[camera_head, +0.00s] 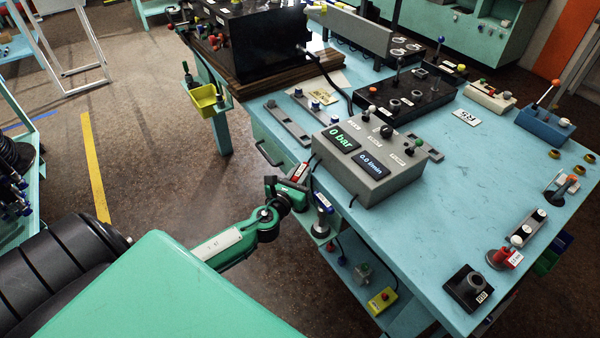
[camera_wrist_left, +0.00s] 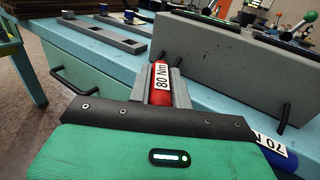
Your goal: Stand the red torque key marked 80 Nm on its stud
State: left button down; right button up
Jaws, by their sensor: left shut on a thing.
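The red torque key (camera_wrist_left: 160,84) has a white label that reads 80 Nm in the left wrist view. My left gripper (camera_wrist_left: 160,92) is shut on it, with grey fingers on both sides. In the head view the gripper (camera_head: 298,183) is beside the table's left edge, left of the grey meter box, and a bit of the red key (camera_head: 301,171) shows. I cannot tell which stud belongs to the red key. My right gripper does not show.
The grey meter box (camera_head: 368,160) reads 0 bar and stands close to the gripper. A dark block with a grey post (camera_head: 468,287) and a red piece with a white tag (camera_head: 500,258) stand near the table's right corner. The table's (camera_head: 420,240) front middle is clear.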

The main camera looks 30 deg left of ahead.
pick_arm(q)
jog(key=shift+f+b, duration=0.65)
jog(key=shift+f, duration=0.15)
jog(key=c, duration=1.3)
grip_release()
jog(key=shift+o, duration=0.5)
jog(key=shift+s, duration=0.1)
jog(key=s+d+b, duration=0.1)
jog(key=s+b, duration=0.2)
jog(key=s, duration=1)
jog(key=shift+s+d, duration=0.25)
jog(key=shift+d, duration=0.15)
